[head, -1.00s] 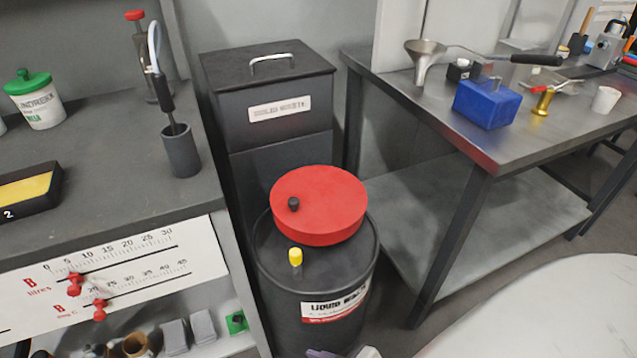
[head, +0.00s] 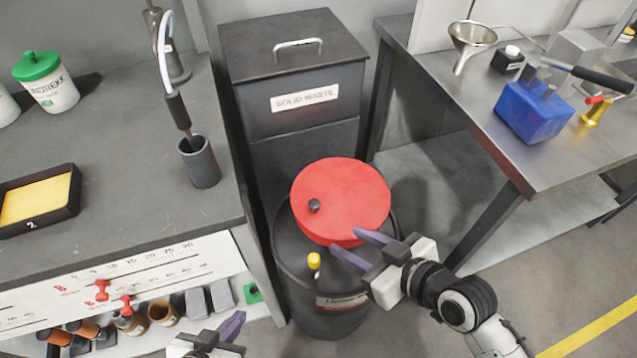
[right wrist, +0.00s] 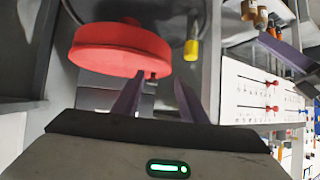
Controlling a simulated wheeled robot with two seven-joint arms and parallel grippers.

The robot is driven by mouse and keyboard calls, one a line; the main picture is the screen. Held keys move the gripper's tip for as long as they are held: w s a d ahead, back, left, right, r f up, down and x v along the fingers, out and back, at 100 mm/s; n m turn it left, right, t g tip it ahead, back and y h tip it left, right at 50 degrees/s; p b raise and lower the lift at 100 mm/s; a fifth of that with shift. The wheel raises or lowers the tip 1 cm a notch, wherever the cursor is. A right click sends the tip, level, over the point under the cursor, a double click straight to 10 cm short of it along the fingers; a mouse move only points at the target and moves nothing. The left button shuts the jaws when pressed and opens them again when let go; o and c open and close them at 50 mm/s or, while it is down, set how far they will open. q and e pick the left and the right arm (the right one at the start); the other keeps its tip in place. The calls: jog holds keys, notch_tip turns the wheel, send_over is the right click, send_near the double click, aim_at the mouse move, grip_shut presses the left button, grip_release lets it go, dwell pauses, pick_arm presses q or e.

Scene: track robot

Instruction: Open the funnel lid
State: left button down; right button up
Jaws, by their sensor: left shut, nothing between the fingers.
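The red round funnel lid (head: 345,200) lies closed on the black liquid waste drum (head: 300,275), with a small black knob (head: 314,205) on its left part. The lid also shows in the right wrist view (right wrist: 120,48). My right gripper (head: 346,240) is open and empty at the lid's front right edge. In the right wrist view its two purple fingers (right wrist: 158,82) are apart, close to the rim; contact cannot be told. My left gripper (head: 236,318) is shut and empty at the bottom, left of the drum's front.
A yellow cap (head: 314,261) stands on the drum top in front of the lid. The solid waste bin (head: 300,125) is behind. A grey bench (head: 110,205) is at left, a metal table (head: 480,110) with a funnel (head: 472,38) and blue block (head: 533,112) at right.

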aim_at(315, 204)
jog(key=shift+n+t+y, duration=0.4)
jog(key=shift+t+y, duration=0.3)
jog(key=w, duration=0.1)
jog(key=w+a+r, duration=0.1)
jog(key=w, duration=0.2)
jog(key=shift+a+r, duration=0.25)
jog(key=shift+r, duration=0.05)
jog(key=b+x, duration=0.1)
jog(key=x, duration=0.8)
jog(key=shift+w+a+f, duration=0.15)
jog(key=shift+w+a, duration=0.1)
jog(key=shift+w, duration=0.05)
grip_shut()
